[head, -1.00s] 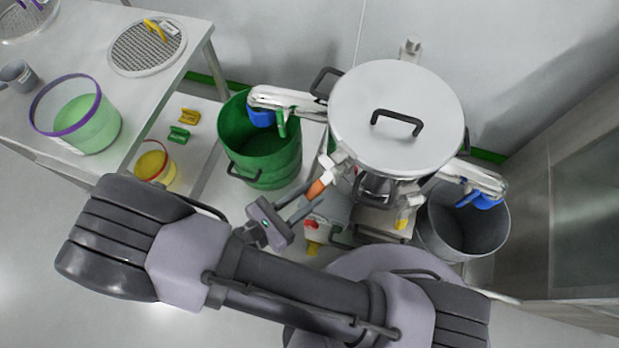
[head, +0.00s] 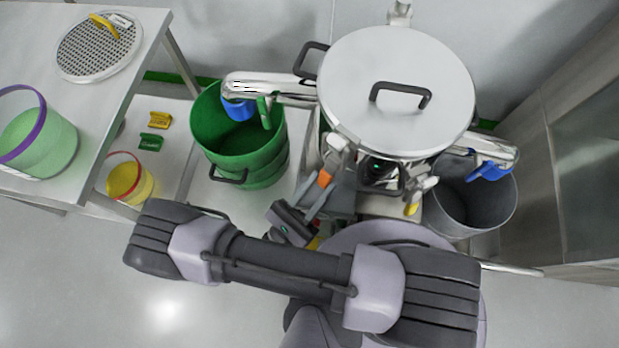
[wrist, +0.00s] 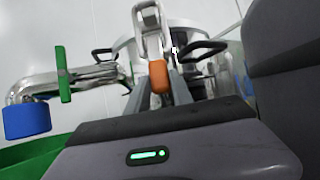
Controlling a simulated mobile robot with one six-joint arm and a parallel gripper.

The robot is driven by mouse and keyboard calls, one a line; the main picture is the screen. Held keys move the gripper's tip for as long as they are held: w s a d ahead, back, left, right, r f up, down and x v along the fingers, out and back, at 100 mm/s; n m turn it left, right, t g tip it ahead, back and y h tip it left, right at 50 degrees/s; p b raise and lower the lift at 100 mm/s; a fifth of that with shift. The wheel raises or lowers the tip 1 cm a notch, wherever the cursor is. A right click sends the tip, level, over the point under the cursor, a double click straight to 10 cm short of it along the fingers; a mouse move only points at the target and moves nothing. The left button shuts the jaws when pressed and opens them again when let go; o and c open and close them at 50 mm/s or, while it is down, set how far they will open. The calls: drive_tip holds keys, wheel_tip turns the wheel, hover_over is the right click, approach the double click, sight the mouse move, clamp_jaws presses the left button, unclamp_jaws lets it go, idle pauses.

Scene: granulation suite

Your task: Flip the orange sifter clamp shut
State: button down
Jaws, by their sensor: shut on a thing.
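The sifter is a steel drum with a round lid (head: 397,90) and a black handle on top. The orange sifter clamp (head: 325,178) sits at the front left of the drum, its orange grip sticking out from a pale metal lever. In the wrist view the orange grip (wrist: 158,77) lies between the two fingers, with the metal lever rising above it. My gripper (head: 322,182) is shut on the orange grip, reaching up from the lower left. The clamp's seat on the drum is partly hidden.
A second clamp with a yellow grip (head: 411,209) is at the drum's front right. A green bin (head: 240,140) stands left under a steel spout, a grey bin (head: 465,205) right. A table (head: 95,105) holds a sieve (head: 98,48) and a purple-rimmed tub (head: 35,135).

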drive_tip(key=shift+w+d, duration=0.1)
drive_tip(key=shift+d, duration=0.05)
idle(0.4)
drive_tip(key=c, duration=1.1)
unclamp_jaws()
drive_tip(key=shift+t, duration=0.3)
drive_tip(key=v, duration=1.2)
drive_tip(key=shift+b, duration=0.4)
